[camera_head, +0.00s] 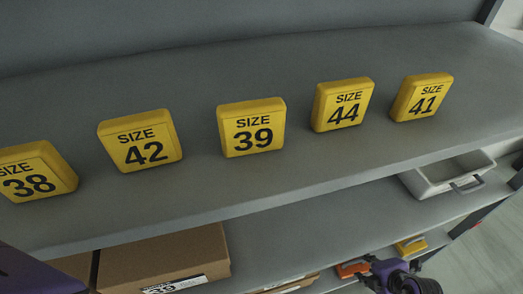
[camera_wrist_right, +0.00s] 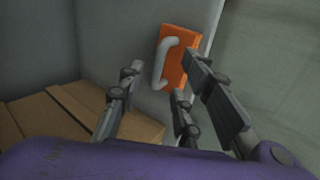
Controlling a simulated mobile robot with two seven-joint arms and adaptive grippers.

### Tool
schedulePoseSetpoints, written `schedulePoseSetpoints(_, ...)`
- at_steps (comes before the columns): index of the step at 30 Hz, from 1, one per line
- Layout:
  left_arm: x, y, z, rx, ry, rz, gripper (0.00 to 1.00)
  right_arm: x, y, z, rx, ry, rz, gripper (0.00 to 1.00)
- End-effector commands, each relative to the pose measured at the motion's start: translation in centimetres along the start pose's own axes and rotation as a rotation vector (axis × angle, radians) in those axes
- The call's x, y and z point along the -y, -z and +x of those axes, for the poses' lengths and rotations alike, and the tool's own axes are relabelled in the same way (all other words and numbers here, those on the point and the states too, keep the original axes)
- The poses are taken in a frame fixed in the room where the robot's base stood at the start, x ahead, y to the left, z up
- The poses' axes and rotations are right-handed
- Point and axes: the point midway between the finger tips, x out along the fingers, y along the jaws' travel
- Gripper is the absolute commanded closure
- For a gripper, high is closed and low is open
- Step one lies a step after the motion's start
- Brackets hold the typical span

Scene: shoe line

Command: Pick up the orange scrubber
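The orange scrubber (camera_head: 348,269) lies on the lower shelf at the bottom of the head view, partly hidden by my right gripper (camera_head: 376,268). In the right wrist view the scrubber (camera_wrist_right: 184,68) shows an orange block with a pale grey curved handle. My right gripper (camera_wrist_right: 160,75) is open there, its dark fingers spread apart. The scrubber is beyond the fingertips, with one finger overlapping its right edge in the picture. Nothing is between the fingers; whether any touches it, I cannot tell. My left gripper is not in view.
The upper shelf (camera_head: 330,170) carries several yellow size signs, such as size 39 (camera_head: 252,127). Below are cardboard boxes (camera_head: 165,260), a grey bin (camera_head: 447,174) and a yellow item (camera_head: 410,246) near the scrubber. Boxes (camera_wrist_right: 85,110) also show in the wrist view.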

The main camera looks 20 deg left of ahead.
Motion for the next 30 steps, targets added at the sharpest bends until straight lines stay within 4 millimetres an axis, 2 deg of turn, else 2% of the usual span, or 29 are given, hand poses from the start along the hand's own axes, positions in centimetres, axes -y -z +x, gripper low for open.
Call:
schedulePoseSetpoints(3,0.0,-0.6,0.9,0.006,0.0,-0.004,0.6,0.1,0.2,2.2,-0.002,0.002,-0.001,0.68)
schedulePoseSetpoints(7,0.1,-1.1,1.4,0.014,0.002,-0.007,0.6,0.0,0.3,3.9,-0.003,0.001,0.0,0.68)
schedulePoseSetpoints(11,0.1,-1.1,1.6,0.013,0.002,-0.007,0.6,-0.1,0.3,4.6,-0.002,0.0,0.001,0.68)
schedulePoseSetpoints(17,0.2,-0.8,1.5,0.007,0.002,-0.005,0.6,-0.2,0.3,4.5,-0.002,-0.002,0.0,0.68)
schedulePoseSetpoints(24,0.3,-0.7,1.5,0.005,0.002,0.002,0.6,-0.1,0.3,4.5,-0.002,-0.001,0.0,0.99)
schedulePoseSetpoints(30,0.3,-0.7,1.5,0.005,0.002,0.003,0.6,-0.2,0.3,4.5,-0.002,-0.002,0.0,1.0)
